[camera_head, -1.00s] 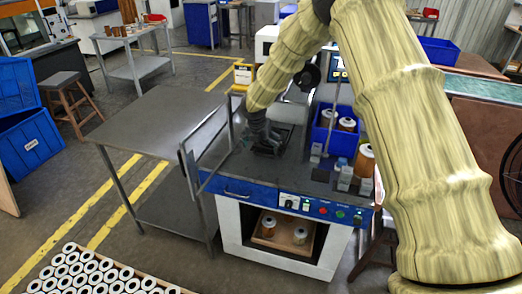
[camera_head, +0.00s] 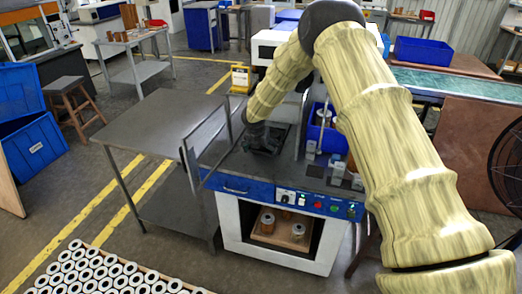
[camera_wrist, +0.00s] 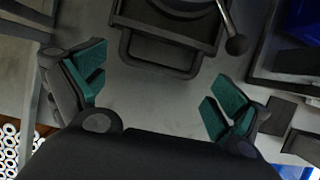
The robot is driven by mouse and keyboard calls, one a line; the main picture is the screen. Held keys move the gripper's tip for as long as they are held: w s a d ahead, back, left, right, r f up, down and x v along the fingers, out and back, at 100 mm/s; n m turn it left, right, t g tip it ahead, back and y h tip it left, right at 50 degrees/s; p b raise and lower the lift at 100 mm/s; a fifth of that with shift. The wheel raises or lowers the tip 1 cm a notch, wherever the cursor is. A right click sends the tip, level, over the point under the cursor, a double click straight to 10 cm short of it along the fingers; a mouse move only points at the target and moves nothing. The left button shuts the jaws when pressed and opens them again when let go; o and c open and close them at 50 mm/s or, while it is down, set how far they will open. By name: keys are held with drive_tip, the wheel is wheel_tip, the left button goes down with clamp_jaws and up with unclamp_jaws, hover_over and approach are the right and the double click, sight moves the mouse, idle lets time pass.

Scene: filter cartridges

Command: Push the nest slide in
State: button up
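The nest slide is a dark flat frame on the grey top of the blue-fronted machine; I take it to be the black plate with a loop-shaped handle (camera_wrist: 160,53) at the top of the wrist view. A lever with a round dark knob (camera_wrist: 236,45) stands beside it. My gripper (camera_wrist: 155,88) is open and empty, its teal-padded fingers wide apart, with the handle beyond the fingertips and bare grey top between. In the head view my gripper (camera_head: 258,138) is low over the machine top, and my arm and hand partly hide the slide.
A hinged-looking guard frame (camera_head: 206,138) stands at the machine's left edge, close to my gripper. A blue bin (camera_head: 327,130) and small grey blocks are on the right of the top. A bare grey table (camera_head: 165,115) stands to the left.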

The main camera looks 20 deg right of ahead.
drive_tip(key=shift+w+f, duration=0.45)
drive_tip(key=shift+f, duration=0.2)
drive_tip(key=c, duration=0.6)
drive_tip(key=shift+s+r, duration=0.25)
drive_tip(key=shift+r, duration=0.05)
drive_tip(key=c, duration=0.7)
drive_tip(key=shift+f, duration=0.1)
clamp_jaws()
